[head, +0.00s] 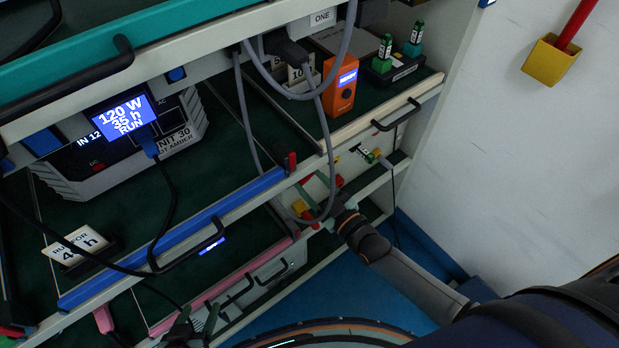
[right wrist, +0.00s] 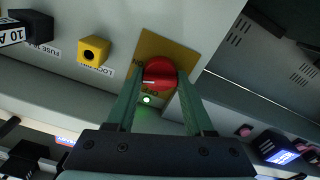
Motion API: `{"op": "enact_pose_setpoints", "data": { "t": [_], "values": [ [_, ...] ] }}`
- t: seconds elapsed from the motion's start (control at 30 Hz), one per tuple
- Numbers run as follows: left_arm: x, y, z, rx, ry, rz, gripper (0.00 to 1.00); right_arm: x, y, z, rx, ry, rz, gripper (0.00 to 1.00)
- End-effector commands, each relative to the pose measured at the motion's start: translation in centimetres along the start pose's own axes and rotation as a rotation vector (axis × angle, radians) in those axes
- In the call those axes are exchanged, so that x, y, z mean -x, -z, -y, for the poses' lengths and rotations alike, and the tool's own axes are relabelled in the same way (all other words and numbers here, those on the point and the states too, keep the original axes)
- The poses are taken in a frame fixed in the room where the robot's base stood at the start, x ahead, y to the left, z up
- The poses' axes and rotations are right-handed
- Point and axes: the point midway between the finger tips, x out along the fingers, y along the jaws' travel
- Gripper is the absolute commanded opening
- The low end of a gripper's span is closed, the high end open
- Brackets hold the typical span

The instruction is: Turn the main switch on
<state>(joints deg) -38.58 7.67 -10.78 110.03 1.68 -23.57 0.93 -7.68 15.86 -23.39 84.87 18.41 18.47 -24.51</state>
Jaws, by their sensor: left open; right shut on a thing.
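The main switch is a red round knob (right wrist: 159,72) on a yellow plate (right wrist: 150,47) in the right wrist view. A short white mark on the knob lies roughly level in the picture. A small green lamp (right wrist: 147,100) glows just below it. My right gripper (right wrist: 160,82) is shut on the knob, one green finger on each side. In the head view my right arm reaches the lower shelf's panel, with its gripper (head: 322,190) partly behind a hanging grey cable. My left gripper (head: 197,313) is open and empty at the bottom of the head view.
A yellow lockout block (right wrist: 93,48) and a black fuse holder (right wrist: 30,25) sit left of the knob. Grey cables (head: 243,110) hang before the rack. A power unit (head: 120,140) reads "120 W 35 h RUN". An orange device (head: 340,92) stands right of it.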

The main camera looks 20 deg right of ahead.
Motion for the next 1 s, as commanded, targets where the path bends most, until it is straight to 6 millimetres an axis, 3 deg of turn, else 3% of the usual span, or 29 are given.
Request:
{"op": "enact_pose_setpoints", "data": {
  "t": [0.4, 0.93, 0.97, 1.0],
  "values": [
    [0.24, 0.41, -0.03, 0.002, 0.001, -0.009, 0.66, 0.00, -0.02, 0.03, -0.180, 0.001, 0.001, 0.00],
    [0.28, 0.33, -0.07, 0.002, 0.000, -0.007, 0.66, 0.01, -0.04, 0.04, -0.203, 0.001, 0.001, 0.00],
    [0.28, 0.33, -0.07, 0.002, 0.000, -0.007, 0.66, 0.01, -0.05, 0.04, -0.203, 0.001, 0.001, 0.53],
    [0.28, 0.32, -0.08, 0.002, 0.000, -0.007, 0.66, 0.01, -0.05, 0.04, -0.203, 0.001, 0.001, 0.58]
  ]
}}
